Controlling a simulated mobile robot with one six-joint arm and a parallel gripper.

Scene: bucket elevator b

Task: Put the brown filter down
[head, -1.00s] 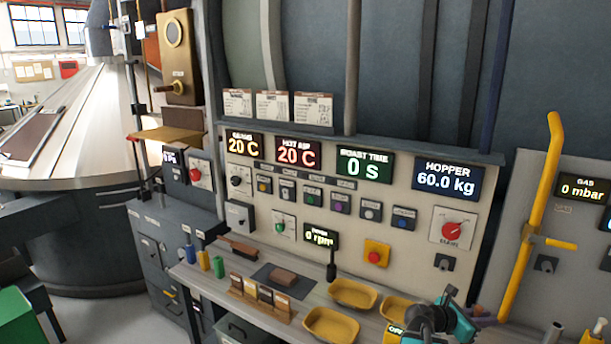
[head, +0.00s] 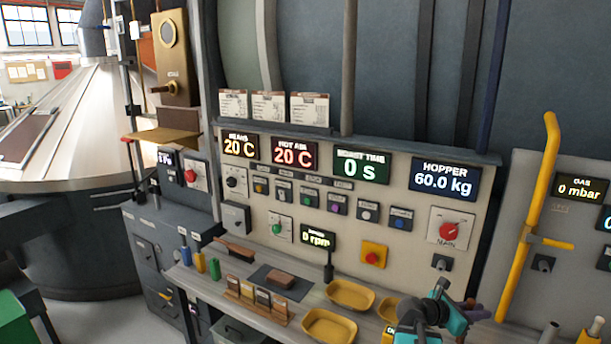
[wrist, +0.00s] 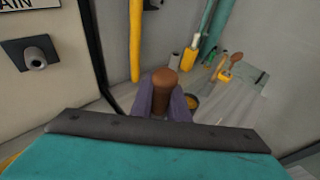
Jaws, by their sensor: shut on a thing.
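The brown filter (wrist: 162,78), a short brown cylinder with a rounded top, stands between the two purple fingers of my gripper (wrist: 166,98) in the wrist view. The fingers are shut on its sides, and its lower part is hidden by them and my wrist. In the head view my gripper (head: 478,308) is at the lower right, past the right side of the counter's yellow trays. The filter is too small there to make out clearly.
Yellow trays (head: 350,294) and a rack of small samples (head: 256,300) sit on the counter below the control panel (head: 340,215). A yellow upright pipe (head: 538,220) stands close to my gripper. In the wrist view a grey surface (wrist: 228,105) holds small tools beyond the filter.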

